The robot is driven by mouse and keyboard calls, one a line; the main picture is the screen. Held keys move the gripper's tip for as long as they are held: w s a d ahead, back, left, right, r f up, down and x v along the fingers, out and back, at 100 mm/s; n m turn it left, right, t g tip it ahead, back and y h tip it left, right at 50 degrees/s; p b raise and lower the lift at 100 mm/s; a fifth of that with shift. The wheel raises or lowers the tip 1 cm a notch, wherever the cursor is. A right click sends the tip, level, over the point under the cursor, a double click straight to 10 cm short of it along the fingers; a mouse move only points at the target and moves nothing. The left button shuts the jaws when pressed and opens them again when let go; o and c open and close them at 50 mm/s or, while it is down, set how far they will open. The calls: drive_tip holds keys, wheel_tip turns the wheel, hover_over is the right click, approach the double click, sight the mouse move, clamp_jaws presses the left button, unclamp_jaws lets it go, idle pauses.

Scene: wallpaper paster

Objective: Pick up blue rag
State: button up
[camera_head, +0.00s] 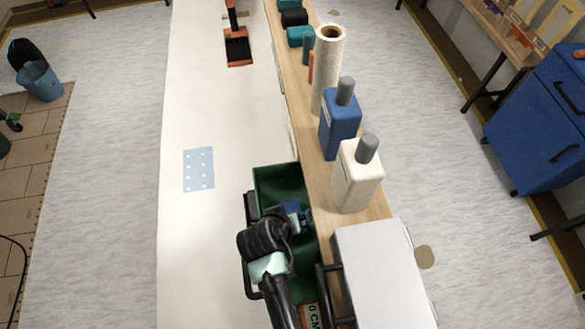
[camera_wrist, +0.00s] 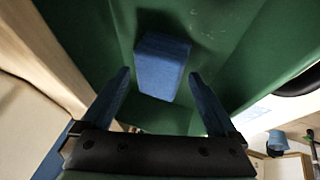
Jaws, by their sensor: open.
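The blue rag (camera_wrist: 162,66), a folded, block-like blue piece, lies in the green bin (camera_head: 280,181). The bin's green inside also fills much of the wrist view (camera_wrist: 235,40). My gripper (camera_head: 297,216) is over the bin in the head view, and my arm hides part of the bin. In the wrist view my gripper (camera_wrist: 160,76) is open, with blue fingers on either side of the rag's outline. The rag appears beyond the fingertips; contact cannot be told. In the head view I cannot separate the rag from my blue fingers.
A long white sheet (camera_head: 215,245) holds a light blue dotted piece (camera_head: 199,170) and an orange-and-black tool (camera_head: 238,47). A wooden shelf right of the bin bears a white bottle (camera_head: 357,178), a blue bottle (camera_head: 339,125), a roll (camera_head: 326,65) and a white box (camera_head: 385,275).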

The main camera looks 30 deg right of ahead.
drive_tip(key=shift+w+d+f, duration=0.1)
drive_tip(key=shift+d+f, duration=0.05)
drive_tip(key=shift+f, duration=0.1)
drive_tip(key=c, duration=1.1)
drive_tip(key=shift+w+a+r+b, duration=0.1)
drive_tip(key=shift+a+r+b, duration=0.15)
drive_tip(key=shift+a+b, duration=0.1)
wheel_tip(320, 180, up, 11)
drive_tip(key=w+a+b, duration=0.1)
drive_tip(key=a+b, duration=0.1)
drive_tip(key=a, duration=0.4)
drive_tip(key=w+a+b, duration=0.2)
drive_tip(key=a, duration=0.4)
drive_tip(key=w+a+b, duration=0.1)
drive_tip(key=w+a, duration=0.1)
drive_tip(key=a, duration=0.4)
drive_tip(key=shift+w+a+b, duration=0.15)
drive_tip(key=shift+a+b, duration=0.15)
drive_tip(key=shift+b, duration=0.1)
